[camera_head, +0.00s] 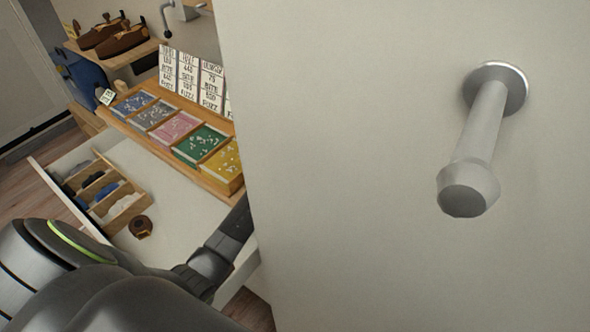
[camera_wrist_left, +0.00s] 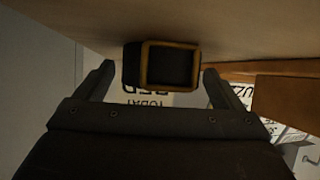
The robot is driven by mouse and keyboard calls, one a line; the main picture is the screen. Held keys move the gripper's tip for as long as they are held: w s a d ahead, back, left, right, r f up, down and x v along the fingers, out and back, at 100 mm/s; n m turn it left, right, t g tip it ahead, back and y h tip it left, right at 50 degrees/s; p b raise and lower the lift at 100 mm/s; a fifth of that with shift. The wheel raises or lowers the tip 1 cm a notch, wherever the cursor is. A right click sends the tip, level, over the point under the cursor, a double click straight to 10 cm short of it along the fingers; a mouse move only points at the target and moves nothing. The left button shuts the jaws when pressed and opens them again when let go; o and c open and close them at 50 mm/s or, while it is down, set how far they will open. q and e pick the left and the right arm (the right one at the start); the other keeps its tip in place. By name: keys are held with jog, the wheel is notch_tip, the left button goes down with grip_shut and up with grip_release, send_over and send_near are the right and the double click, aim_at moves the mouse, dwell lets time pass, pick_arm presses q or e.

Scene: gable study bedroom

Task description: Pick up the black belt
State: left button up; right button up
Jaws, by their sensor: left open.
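The black belt (camera_wrist_left: 131,66) shows in the left wrist view as a dark roll with a gold-coloured square buckle (camera_wrist_left: 170,87). It lies between the tips of my left gripper (camera_wrist_left: 157,77), whose fingers are spread, with a gap beside the left finger. I cannot tell whether the right finger touches the buckle side. In the head view my left gripper (camera_head: 237,228) reaches in from the lower left and its end is partly hidden behind a pale panel. The black belt is not visible in the head view. My right gripper is not in view.
A pale upright panel (camera_head: 350,120) with a metal peg (camera_head: 480,140) fills the right. An open drawer (camera_head: 165,190) holds a wooden divider box (camera_head: 120,205) and a brown roll (camera_head: 141,226). A wooden rack of coloured trays (camera_head: 185,130) stands behind. Brown shoes (camera_head: 115,38) sit on a shelf.

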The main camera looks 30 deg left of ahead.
pick_arm(q)
jog(key=c, duration=1)
jog(key=shift+c, duration=0.7)
jog(key=shift+r, duration=0.1)
